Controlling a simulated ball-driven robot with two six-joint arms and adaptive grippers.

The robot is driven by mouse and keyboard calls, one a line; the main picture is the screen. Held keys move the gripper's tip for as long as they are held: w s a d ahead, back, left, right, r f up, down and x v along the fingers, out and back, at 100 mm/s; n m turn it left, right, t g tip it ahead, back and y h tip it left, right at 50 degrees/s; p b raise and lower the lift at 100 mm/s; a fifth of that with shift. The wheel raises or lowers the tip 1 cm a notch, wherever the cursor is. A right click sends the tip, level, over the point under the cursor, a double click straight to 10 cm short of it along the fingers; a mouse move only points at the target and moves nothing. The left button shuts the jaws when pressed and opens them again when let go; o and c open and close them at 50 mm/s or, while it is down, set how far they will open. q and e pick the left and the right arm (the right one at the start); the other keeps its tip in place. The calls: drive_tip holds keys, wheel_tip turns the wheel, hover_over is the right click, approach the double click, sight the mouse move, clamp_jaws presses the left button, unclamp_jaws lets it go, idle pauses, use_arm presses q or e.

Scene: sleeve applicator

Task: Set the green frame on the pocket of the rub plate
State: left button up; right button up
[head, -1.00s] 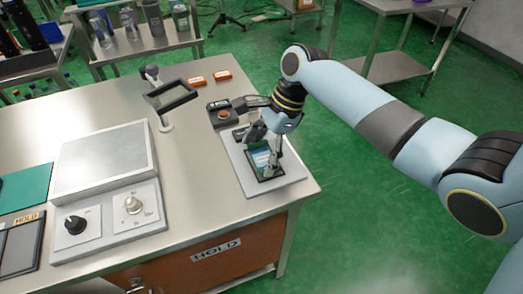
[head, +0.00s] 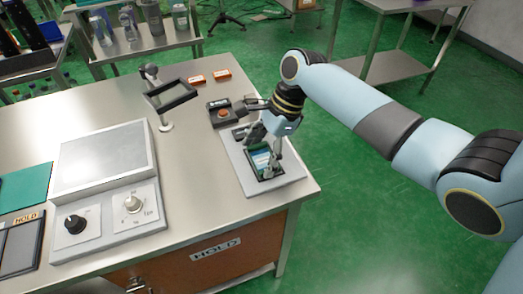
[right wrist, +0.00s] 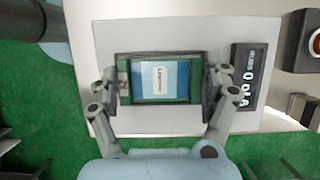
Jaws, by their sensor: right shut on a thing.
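The green frame (right wrist: 125,83) is in the right wrist view, with a blue and white card showing inside it and dark edging around it. It also shows in the head view (head: 258,151). My right gripper (right wrist: 160,86) is shut on it, one finger at each short side. The pale rub plate (right wrist: 150,121) lies under it on the bench, and shows in the head view (head: 290,179). The frame is over the plate's pocket area; I cannot tell whether it rests flat or hangs slightly above. My left gripper is not in view.
A dark box with a red button (head: 222,113) stands behind the plate. A small dark display (right wrist: 250,78) sits on the plate beside the frame. A tilted magnifier (head: 171,97) on a stand is to the left. The bench edge is close on the right.

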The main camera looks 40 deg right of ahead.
drive_tip(key=shift+f, duration=0.15)
drive_tip(key=o, duration=0.8)
drive_tip(key=shift+o, duration=1)
